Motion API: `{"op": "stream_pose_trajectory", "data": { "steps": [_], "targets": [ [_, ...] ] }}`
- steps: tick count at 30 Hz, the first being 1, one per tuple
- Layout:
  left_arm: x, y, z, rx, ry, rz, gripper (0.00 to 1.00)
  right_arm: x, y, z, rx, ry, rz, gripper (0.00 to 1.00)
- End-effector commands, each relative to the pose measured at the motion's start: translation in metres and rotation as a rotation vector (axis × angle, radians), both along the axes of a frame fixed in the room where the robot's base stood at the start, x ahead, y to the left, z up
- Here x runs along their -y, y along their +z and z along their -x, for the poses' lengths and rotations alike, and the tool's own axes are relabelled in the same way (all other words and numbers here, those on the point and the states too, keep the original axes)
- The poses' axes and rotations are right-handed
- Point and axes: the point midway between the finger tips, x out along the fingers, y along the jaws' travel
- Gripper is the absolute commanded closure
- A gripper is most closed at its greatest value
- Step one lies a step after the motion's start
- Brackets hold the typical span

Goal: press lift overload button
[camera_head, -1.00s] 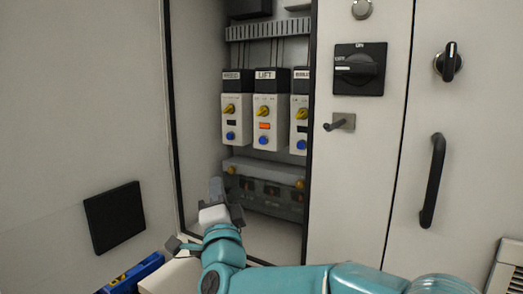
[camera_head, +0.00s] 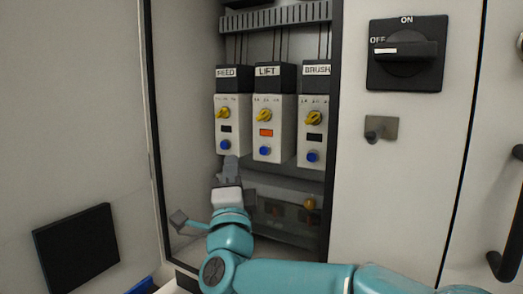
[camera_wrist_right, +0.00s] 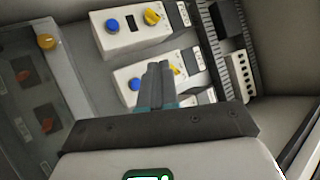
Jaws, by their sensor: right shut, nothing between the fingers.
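The LIFT unit (camera_head: 284,125) is the middle of three white boxes in the open cabinet in the head view. It has a yellow knob (camera_head: 264,115), a lit orange window (camera_head: 265,132) and a blue button (camera_head: 264,150). My right gripper (camera_head: 231,163) is shut and empty, below and left of that button, under the FEED unit's blue button (camera_head: 224,145). In the right wrist view the closed fingers (camera_wrist_right: 158,70) overlap the middle unit, beside its blue button (camera_wrist_right: 134,84); they cover its window. I cannot tell any contact. My left gripper is not in view.
The BRUSH unit (camera_head: 305,140) stands right of LIFT. The cabinet door frame (camera_head: 331,170) bounds the right. A black OFF/ON switch (camera_head: 407,53) and a small metal latch (camera_head: 381,129) are outside.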

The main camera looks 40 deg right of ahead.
Motion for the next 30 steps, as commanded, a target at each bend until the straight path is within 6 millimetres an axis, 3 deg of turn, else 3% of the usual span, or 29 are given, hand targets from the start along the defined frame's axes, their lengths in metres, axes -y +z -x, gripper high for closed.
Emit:
{"op": "stream_pose_trajectory", "data": {
  "steps": [13, 25, 30],
  "targets": [
    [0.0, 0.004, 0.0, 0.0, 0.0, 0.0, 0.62, 0.002, 0.002, 0.004, 0.001, -0.001, 0.0, 1.0],
    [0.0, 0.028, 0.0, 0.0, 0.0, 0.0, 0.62, 0.055, 0.003, -0.02, -0.001, -0.003, 0.001, 1.0],
    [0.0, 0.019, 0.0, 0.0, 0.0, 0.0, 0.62, 0.071, -0.001, -0.029, 0.0, -0.001, 0.0, 1.0]
  ]
}}
